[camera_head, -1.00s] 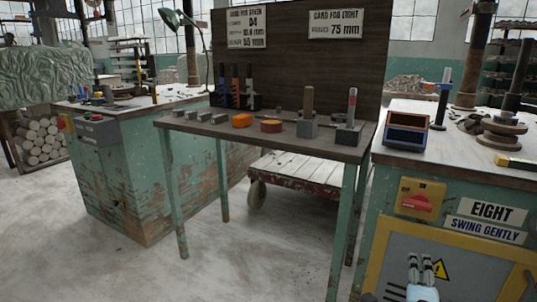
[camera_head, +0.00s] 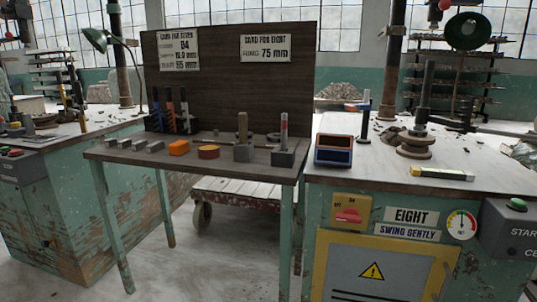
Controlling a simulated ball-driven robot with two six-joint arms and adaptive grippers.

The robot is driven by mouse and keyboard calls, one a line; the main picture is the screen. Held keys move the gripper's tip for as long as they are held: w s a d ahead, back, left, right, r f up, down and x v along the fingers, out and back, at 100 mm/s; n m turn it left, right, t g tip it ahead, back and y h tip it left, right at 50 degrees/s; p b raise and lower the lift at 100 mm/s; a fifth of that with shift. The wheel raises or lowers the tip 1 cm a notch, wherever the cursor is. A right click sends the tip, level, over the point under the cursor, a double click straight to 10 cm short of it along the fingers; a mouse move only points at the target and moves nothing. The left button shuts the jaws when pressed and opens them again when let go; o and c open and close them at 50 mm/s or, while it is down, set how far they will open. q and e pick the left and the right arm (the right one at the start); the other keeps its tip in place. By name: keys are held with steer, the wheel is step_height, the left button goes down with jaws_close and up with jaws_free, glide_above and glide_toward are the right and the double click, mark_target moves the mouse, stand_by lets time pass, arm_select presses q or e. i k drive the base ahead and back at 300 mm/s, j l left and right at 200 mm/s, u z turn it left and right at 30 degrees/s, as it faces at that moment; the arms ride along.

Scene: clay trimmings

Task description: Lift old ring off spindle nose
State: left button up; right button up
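On the right-hand bench, labelled EIGHT, a stepped stack of round brownish metal discs (camera_head: 413,149) sits with a dark upright post (camera_head: 425,95) rising at it. This looks like the spindle. I cannot tell the old ring apart from the other round parts at this size. Neither of my grippers is in view.
A green-shaded lamp (camera_head: 466,32) hangs above right.

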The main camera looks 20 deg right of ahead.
mark_target(412, 133)
steer(key=z, duration=1.4)
steer(key=i+l, duration=0.2)
steer(key=l, duration=0.15)
steer(key=i+l, duration=0.4)
steer(key=l, duration=0.25)
steer(key=i+l+u, duration=0.1)
steer(key=u, duration=0.4)
steer(key=l+u, duration=0.25)
steer(key=u, duration=0.25)
steer(key=l+u, duration=0.2)
steer(key=u, duration=0.25)
steer(key=i+l, duration=0.05)
